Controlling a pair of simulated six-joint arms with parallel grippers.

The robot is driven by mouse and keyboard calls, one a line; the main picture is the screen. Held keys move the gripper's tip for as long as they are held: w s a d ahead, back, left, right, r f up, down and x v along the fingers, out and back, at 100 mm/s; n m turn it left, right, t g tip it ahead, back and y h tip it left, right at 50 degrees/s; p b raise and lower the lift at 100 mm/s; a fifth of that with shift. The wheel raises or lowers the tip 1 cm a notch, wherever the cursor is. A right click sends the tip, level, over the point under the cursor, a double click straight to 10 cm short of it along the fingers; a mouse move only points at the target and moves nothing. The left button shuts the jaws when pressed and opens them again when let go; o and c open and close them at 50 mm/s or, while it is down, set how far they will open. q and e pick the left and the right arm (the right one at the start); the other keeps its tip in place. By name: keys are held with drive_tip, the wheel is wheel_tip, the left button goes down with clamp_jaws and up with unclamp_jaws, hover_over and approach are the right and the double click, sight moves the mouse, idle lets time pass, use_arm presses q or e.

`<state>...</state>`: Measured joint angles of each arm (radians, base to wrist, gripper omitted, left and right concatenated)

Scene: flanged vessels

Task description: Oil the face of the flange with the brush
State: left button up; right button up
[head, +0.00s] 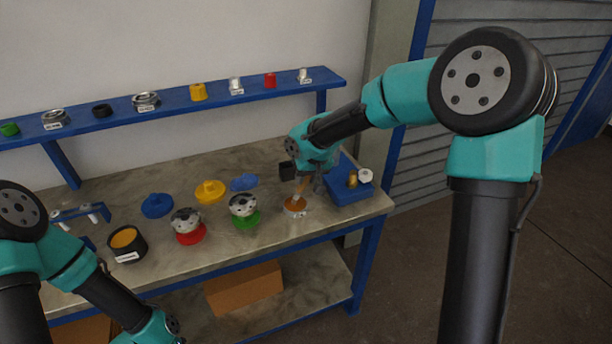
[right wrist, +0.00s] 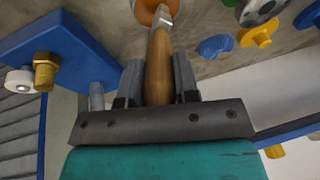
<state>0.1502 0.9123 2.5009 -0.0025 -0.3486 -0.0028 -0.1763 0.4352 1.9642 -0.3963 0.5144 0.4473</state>
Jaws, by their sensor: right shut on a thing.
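My right gripper (head: 304,181) is shut on the wooden handle of a brush (right wrist: 159,65). In the head view the brush (head: 299,193) points down at a small dish of orange-brown oil (head: 291,212). Its tip is at the dish, but I cannot tell how deep it sits. The dish shows partly in the right wrist view (right wrist: 146,14). Two grey flanged vessels stand left of the dish, one with a green base (head: 243,205) and one with a red base (head: 186,219). My left arm is at the lower left, its gripper out of frame.
A blue block (head: 350,192) with a brass bolt stands right of the dish. Yellow (head: 210,191) and blue (head: 157,206) caps lie behind the vessels. A black pot (head: 127,243) stands at left. A blue shelf (head: 180,103) with small parts runs along the wall.

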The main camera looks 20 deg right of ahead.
drive_tip(key=shift+f, duration=0.45)
idle(1.4)
drive_tip(key=shift+r, duration=0.1)
drive_tip(key=shift+r, duration=3.5)
drive_tip(key=shift+s+r, duration=0.75)
drive_tip(key=shift+s, duration=0.2)
drive_tip(key=shift+s+r, duration=0.7)
drive_tip(key=shift+s, duration=0.25)
